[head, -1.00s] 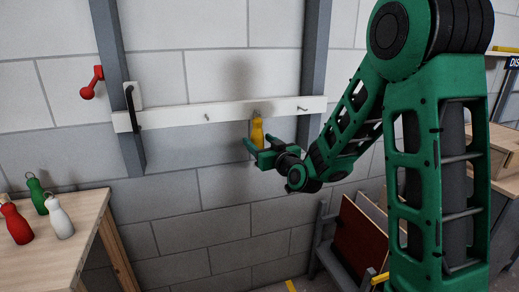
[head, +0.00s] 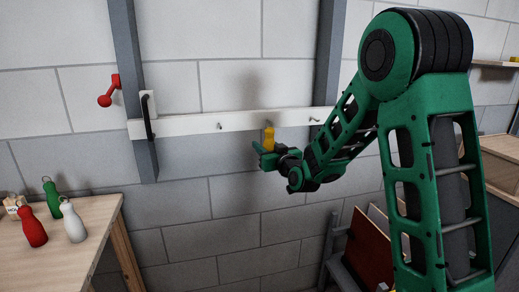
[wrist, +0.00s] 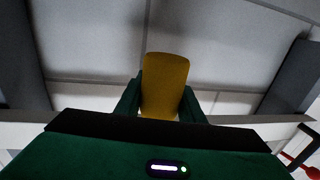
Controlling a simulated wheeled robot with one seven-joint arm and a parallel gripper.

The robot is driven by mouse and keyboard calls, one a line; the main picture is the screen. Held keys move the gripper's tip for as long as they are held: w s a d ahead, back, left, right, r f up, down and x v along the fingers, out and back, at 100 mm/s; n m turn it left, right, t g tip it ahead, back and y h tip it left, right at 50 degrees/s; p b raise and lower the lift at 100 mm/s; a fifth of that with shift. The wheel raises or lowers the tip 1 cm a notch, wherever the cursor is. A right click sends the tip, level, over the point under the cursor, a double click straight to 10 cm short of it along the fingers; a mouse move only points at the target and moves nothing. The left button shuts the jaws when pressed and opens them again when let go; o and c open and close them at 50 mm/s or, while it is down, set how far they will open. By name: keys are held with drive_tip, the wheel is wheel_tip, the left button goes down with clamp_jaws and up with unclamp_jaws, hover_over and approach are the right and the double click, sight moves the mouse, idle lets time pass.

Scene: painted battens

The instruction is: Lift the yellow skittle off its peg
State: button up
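My gripper (head: 262,150) is at the skittle. In the wrist view the skittle (wrist: 165,85) stands between both fingers of my gripper (wrist: 162,95), with no gap seen on either side; the gripper looks shut on it. Its neck and loop, and the peg behind it, are hidden, so I cannot tell whether it still hangs on the peg.
Grey posts (head: 133,90) flank the batten. Boards (head: 368,250) lean below right.

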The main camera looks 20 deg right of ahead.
sight(269, 148)
drive_tip(key=o, duration=0.3)
drive_tip(key=shift+c, duration=0.7)
drive_tip(key=shift+r, duration=0.75)
drive_tip(key=shift+s, duration=3.8)
